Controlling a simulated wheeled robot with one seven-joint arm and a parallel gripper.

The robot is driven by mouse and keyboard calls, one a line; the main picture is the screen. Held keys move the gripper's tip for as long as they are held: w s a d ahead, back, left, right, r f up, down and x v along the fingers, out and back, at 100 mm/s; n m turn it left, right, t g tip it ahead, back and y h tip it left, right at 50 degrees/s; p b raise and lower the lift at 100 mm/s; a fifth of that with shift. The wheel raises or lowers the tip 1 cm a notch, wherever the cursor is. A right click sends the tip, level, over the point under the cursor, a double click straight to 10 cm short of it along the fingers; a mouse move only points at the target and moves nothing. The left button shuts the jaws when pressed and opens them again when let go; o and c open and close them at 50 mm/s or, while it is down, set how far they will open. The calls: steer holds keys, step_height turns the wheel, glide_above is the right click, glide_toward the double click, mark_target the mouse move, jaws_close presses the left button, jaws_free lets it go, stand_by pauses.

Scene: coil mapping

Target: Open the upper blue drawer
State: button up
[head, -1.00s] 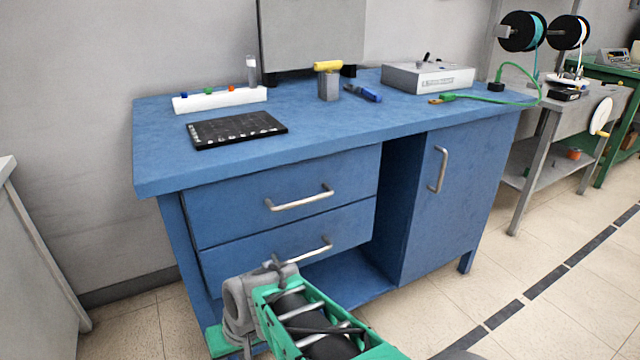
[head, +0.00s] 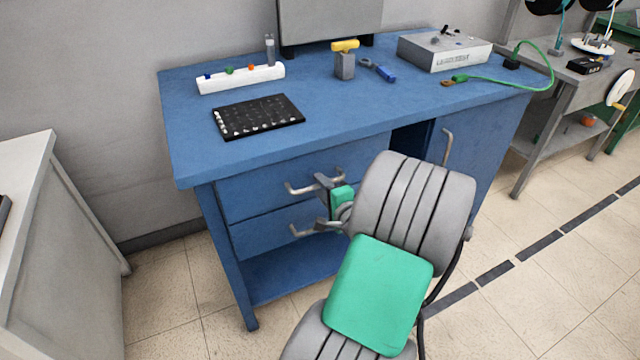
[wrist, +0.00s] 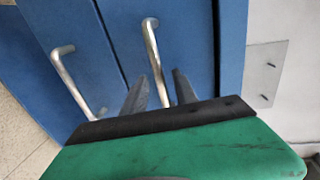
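The upper blue drawer (head: 250,190) is shut under the left part of the blue bench. Its silver bar handle (head: 300,190) also shows in the wrist view (wrist: 151,40). My gripper (head: 323,202) is at the right end of this handle. In the wrist view my gripper (wrist: 158,92) is open, with a dark finger on each side of the upper handle. I cannot tell whether either finger touches it. The lower blue drawer (head: 255,240) is shut below, and its handle (wrist: 68,75) lies to the left of the fingers in the wrist view. My arm hides the right part of both drawers.
The blue bench top (head: 350,110) overhangs the drawers and carries a black tray (head: 258,116), a white rack (head: 241,79) and a grey instrument box (head: 443,50). A cupboard handle (head: 447,147) is to the right. A grey cabinet (head: 60,240) stands at left, with free floor between.

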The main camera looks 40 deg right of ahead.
steer(key=shift+x, duration=0.8)
steer(key=shift+c, duration=0.4)
jaws_close()
stand_by(0.4)
